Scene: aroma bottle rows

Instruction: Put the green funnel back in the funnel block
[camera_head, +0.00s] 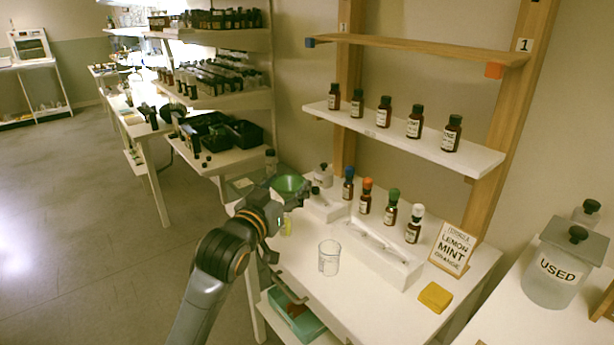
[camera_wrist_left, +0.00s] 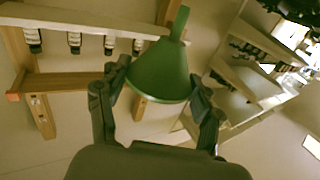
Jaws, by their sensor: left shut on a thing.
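The green funnel (camera_head: 288,184) is held in my left gripper (camera_head: 274,210) at the back left of the white table. In the left wrist view the funnel (camera_wrist_left: 163,72) sits between the two fingers of the left gripper (camera_wrist_left: 155,95), its wide rim toward the palm and its narrow stem pointing away. A white block (camera_head: 326,207) stands on the table just right of the gripper; I cannot tell for sure that it is the funnel block. My right gripper is not in view.
A glass beaker (camera_head: 329,258) stands on the table. A white rack (camera_head: 385,250) has several bottles with coloured caps behind it. A lemon mint sign (camera_head: 453,248) and a yellow sponge (camera_head: 435,297) are at the right. A shelf (camera_head: 400,138) holds brown bottles above.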

